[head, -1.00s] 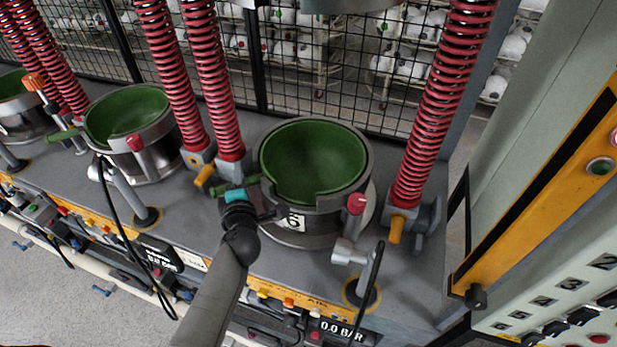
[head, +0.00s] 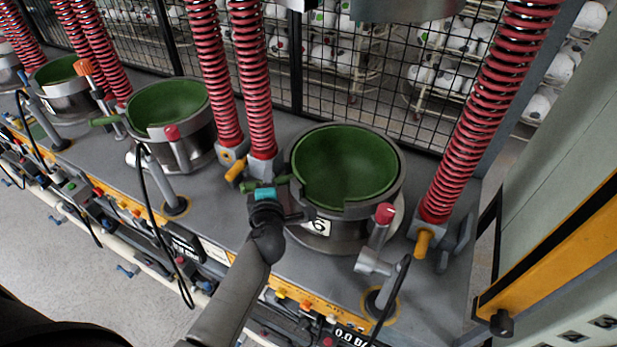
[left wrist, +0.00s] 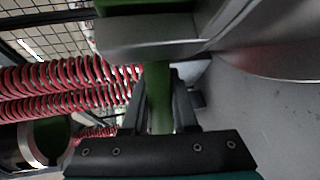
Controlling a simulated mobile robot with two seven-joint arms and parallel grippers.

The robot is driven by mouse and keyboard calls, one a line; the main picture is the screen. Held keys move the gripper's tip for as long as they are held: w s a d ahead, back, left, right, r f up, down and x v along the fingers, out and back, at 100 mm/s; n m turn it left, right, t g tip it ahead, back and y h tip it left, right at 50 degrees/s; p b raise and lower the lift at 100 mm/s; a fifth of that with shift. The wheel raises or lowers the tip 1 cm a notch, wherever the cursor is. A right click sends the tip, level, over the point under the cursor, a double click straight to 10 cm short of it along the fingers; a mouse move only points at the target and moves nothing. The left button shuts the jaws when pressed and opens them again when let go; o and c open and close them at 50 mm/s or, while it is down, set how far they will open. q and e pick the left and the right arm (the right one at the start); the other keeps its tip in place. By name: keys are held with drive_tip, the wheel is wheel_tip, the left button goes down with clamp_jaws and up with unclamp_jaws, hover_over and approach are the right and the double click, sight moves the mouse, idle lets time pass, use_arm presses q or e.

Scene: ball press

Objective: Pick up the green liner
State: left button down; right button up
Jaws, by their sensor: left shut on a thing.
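The green liner (head: 345,160) is a bowl seated in the round metal mould marked 6 (head: 343,238). A green tab sticks out from the liner on its left side. My left gripper (head: 268,195) is at this tab, left of the mould, and its dark body partly hides the tab. In the left wrist view the green tab (left wrist: 158,95) lies between the fingers of my left gripper (left wrist: 166,88), which are shut on it. The fingertip contact is small and dark. My right gripper is not in view.
Red coil springs (head: 248,85) stand left of the mould, and another spring (head: 490,110) stands to its right. A red-knobbed post (head: 382,225) stands at the mould's front right. More moulds with green liners (head: 168,105) are at the left. A wire fence (head: 400,80) is behind.

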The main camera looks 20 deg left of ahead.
use_arm(q)
drive_tip(key=shift+r, duration=0.15)
wheel_tip(320, 180, up, 20)
drive_tip(key=p, duration=0.6)
drive_tip(key=shift+p, duration=0.4)
